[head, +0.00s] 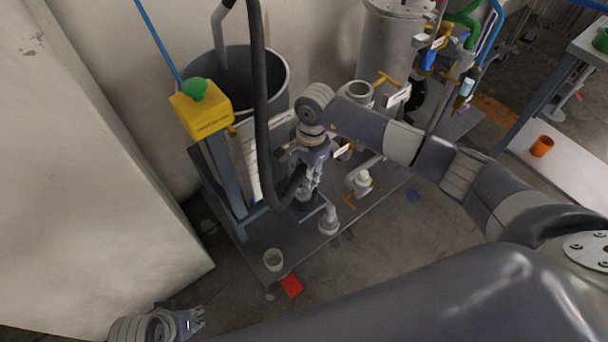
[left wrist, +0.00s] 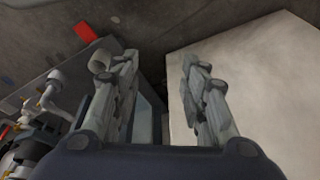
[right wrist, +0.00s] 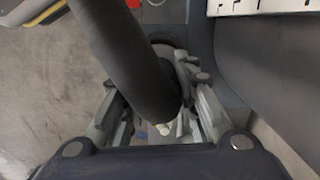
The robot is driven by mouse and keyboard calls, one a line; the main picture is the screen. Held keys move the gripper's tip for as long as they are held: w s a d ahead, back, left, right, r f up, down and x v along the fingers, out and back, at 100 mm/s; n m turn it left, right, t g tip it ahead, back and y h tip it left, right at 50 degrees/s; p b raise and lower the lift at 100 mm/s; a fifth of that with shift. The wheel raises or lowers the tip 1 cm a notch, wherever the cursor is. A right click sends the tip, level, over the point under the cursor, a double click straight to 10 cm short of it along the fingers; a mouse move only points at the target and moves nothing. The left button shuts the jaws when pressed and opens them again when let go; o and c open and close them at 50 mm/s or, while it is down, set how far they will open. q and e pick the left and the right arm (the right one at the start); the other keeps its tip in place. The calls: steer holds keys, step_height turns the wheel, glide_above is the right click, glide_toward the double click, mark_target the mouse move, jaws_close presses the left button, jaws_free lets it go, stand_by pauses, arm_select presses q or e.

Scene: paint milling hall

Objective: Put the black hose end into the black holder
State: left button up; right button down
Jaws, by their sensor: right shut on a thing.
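The black hose (head: 261,100) hangs down from the top of the head view and bends up near my right gripper (head: 308,188). In the right wrist view the thick hose (right wrist: 125,60) runs down between the fingers of the right gripper (right wrist: 160,118), which is shut on it. The fingers partly cover its end. A dark round part (right wrist: 168,39) shows behind the hose there; I cannot tell whether it is the black holder. I cannot make out the holder surely in the head view. My left gripper (head: 198,320) is open and empty at the bottom left, also in the left wrist view (left wrist: 160,72).
A grey drum (head: 283,75) stands behind the hose. A yellow box with a green button (head: 203,112) tops a post at left. Pipes and valves (head: 361,181) crowd the platform. A small cup (head: 273,260) stands on its front corner; a red piece (head: 291,286) lies near it.

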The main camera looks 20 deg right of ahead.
arm_select(q)
steer(key=shift+w+r, duration=0.15)
steer(key=shift+r, duration=0.8)
arm_select(e)
steer(key=shift+f, duration=0.25)
steer(key=shift+f+b, duration=0.25)
steer(key=shift+b, duration=0.25)
arm_select(q)
steer(key=shift+s+v, duration=0.2)
steer(key=shift+v, duration=1.1)
arm_select(e)
steer(key=shift+f, duration=0.1)
arm_select(q)
steer(key=shift+a, duration=0.15)
arm_select(e)
steer(key=c, duration=1.2)
jaws_free()
arm_select(q)
steer(key=shift+w, duration=0.15)
steer(key=shift+w, duration=0.1)
arm_select(e)
steer(key=shift+f, duration=0.1)
arm_select(q)
steer(key=shift+t, duration=0.3)
